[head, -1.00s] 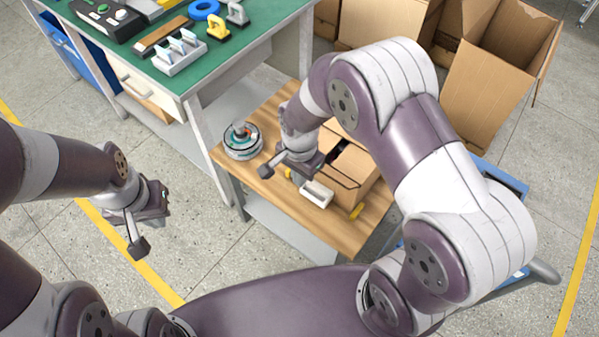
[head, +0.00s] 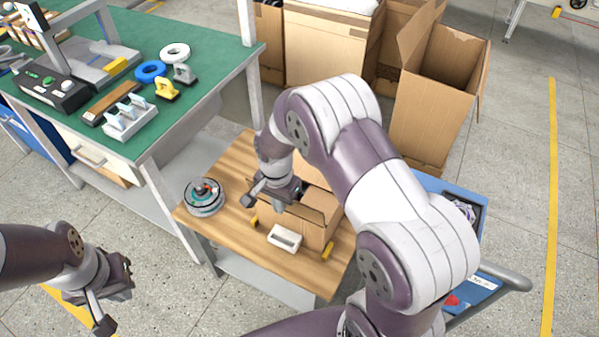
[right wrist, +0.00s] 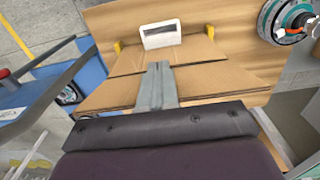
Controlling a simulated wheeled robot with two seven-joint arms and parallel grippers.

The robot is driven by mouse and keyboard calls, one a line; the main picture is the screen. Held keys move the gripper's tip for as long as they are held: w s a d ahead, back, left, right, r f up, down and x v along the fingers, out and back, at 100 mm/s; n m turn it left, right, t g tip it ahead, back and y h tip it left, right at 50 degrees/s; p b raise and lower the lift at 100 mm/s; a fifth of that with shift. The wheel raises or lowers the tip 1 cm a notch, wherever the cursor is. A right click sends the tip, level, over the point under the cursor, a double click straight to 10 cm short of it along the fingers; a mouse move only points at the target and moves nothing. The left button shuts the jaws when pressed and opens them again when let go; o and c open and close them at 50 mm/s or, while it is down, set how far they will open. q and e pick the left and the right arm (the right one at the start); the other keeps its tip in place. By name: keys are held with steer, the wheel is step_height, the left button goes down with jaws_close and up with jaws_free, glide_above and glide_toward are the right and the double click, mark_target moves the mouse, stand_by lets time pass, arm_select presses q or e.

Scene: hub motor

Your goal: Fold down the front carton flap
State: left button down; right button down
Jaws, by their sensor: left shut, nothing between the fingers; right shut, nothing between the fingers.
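The open brown carton (head: 316,232) stands on the wooden table top (head: 235,238), partly hidden by my right arm in the head view. In the right wrist view its flaps (right wrist: 205,77) spread around and beneath my right gripper (right wrist: 157,68). That gripper (head: 250,200) is shut and empty, with its fingers reaching over the carton top. I cannot tell whether they touch a flap, or the front flap's exact angle. My left gripper (head: 103,322) is shut and empty, off to the left over the floor, away from the carton.
The round hub motor (head: 204,196) is on the table's left. A green workbench (head: 215,50) stands behind left. A blue cart (head: 425,185) is close on the right.

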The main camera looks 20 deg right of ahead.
steer(key=w+d, duration=0.6)
steer(key=d, duration=0.2)
steer(key=shift+w+d, duration=0.15)
steer(key=shift+w, duration=0.1)
steer(key=shift+f, duration=0.15)
stand_by(0.4)
step_height(320, 180, down, 5)
steer(key=b, duration=0.3)
stand_by(0.9)
step_height(320, 180, up, 9)
steer(key=p, duration=0.7)
steer(key=shift+p, duration=0.35)
